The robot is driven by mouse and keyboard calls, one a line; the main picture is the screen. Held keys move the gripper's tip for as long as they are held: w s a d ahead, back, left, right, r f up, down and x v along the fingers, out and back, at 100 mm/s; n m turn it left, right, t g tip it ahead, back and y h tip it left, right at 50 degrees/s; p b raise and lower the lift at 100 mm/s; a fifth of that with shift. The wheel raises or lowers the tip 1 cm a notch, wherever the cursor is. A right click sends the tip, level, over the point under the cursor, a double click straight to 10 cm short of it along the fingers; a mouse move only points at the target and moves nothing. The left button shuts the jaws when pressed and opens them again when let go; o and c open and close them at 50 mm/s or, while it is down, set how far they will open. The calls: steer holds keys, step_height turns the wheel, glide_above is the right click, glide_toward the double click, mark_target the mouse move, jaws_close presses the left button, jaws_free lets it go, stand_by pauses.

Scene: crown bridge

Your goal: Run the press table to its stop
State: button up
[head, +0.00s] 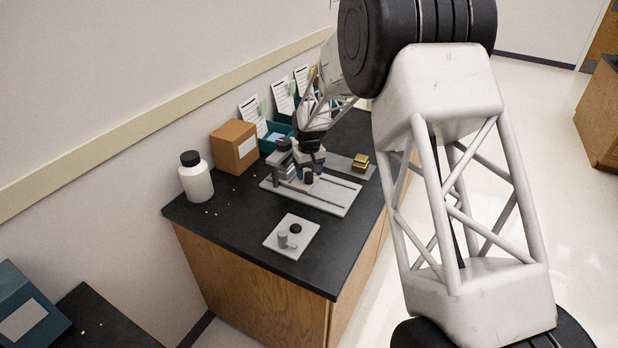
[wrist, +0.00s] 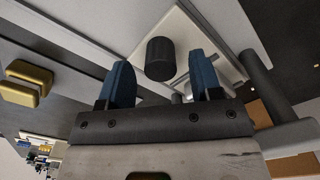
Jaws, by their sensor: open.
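The press (head: 283,162) stands on a long light-grey base plate (head: 325,196) on the dark bench top. A short dark cylinder (head: 308,178), perhaps a knob, sits on the plate side of the press. In the wrist view the dark cylinder (wrist: 160,58) shows between and beyond my two blue fingers. My gripper (wrist: 163,72) is open, with space on both sides of the cylinder; I cannot tell whether it touches. In the head view my gripper (head: 310,158) is over the press and partly hides it. Which part is the moving table is unclear.
A small grey plate (head: 275,243) with a dark round part and grey pegs lies in front. Brass blocks (head: 360,162) sit behind on a grey strip. A white bottle (head: 197,182), a cardboard box (head: 234,150) and a teal bin (head: 272,140) line the wall side.

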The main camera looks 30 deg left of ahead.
mark_target(337, 194)
steer(key=shift+f, duration=1.25)
steer(key=c, duration=0.9)
steer(key=shift+d, duration=5.45)
steer(key=o, duration=0.9)
steer(key=shift+r, duration=0.1)
step_height(337, 194, up, 8)
